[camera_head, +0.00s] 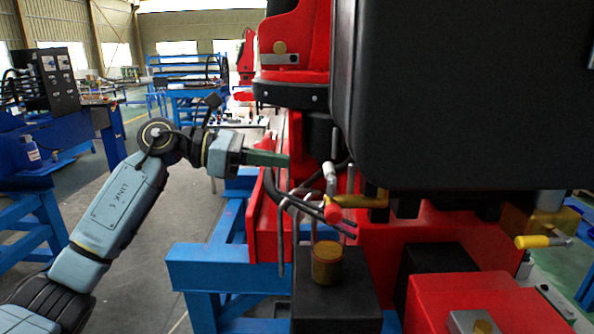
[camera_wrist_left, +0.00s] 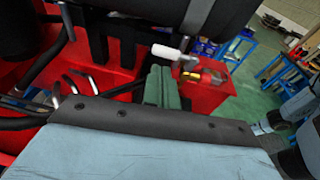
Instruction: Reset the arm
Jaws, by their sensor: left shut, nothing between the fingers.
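My left gripper (camera_head: 288,160) comes in from the left in the head view, with its green fingers pointing right toward the red crane's side. In the left wrist view its green fingers (camera_wrist_left: 161,88) lie together, with nothing seen between them. A white-tipped lever (camera_head: 330,178) and a red-knobbed lever (camera_head: 333,212) stand just right of and below the fingertips. The white handle also shows in the left wrist view (camera_wrist_left: 168,52). I cannot tell whether the fingers touch the crane. My right gripper is not in view.
The red crane (camera_head: 454,244) on a blue stand (camera_head: 215,268) fills the middle and right. A large black part (camera_head: 462,95) hangs over it. Bent metal rods and black hoses are close below my left gripper. The grey floor at left is open, with a blue workbench (camera_head: 88,134) beyond.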

